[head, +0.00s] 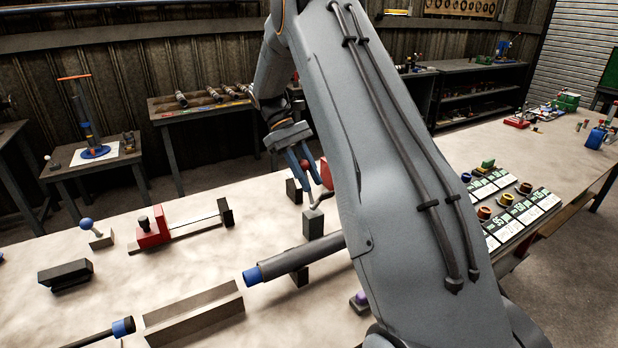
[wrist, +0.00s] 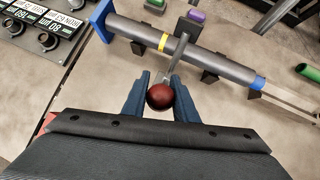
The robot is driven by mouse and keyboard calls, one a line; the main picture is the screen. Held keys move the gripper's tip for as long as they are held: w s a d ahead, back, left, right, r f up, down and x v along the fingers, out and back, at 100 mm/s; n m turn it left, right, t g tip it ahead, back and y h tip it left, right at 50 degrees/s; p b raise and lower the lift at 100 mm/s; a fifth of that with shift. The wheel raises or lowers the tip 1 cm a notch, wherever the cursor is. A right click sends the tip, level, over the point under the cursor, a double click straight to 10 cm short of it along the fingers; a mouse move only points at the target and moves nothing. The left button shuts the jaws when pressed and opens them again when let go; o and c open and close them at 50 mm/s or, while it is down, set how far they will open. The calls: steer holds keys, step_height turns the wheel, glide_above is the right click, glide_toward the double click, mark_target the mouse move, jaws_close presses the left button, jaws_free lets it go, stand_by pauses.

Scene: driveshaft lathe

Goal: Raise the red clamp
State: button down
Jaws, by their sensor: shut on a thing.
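The red clamp shows as a dark red ball knob (wrist: 160,97) on a thin metal lever in the wrist view. The lever runs from the knob to a dark bracket (wrist: 187,32) over the shaft. My gripper (wrist: 160,78) has its blue fingers on either side of the knob and is shut on it. In the head view, the red knob (head: 305,163) sits between the fingers of my gripper (head: 316,191), above a dark grey post (head: 313,223). The grey driveshaft (head: 300,257) has a blue end and lies behind my arm; the wrist view shows its yellow band.
A red sliding clamp (head: 152,234) and a blue ball lever (head: 87,226) stand left on the bench. A V-shaped trough (head: 195,313) lies in front. A tray of number cards and rings (head: 515,210) is at right. Bare bench lies between these.

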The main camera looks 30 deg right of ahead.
steer(key=shift+w+d+r, duration=0.15)
stand_by(0.5)
steer(key=c, duration=1.4)
jaws_free()
steer(key=shift+c, duration=0.2)
steer(key=b+v, duration=0.2)
steer(key=v, duration=0.5)
steer(key=shift+w+r+b, duration=0.15)
steer(key=shift+r+b, duration=0.1)
steer(key=shift+b, duration=0.15)
steer(key=shift+c, duration=0.4)
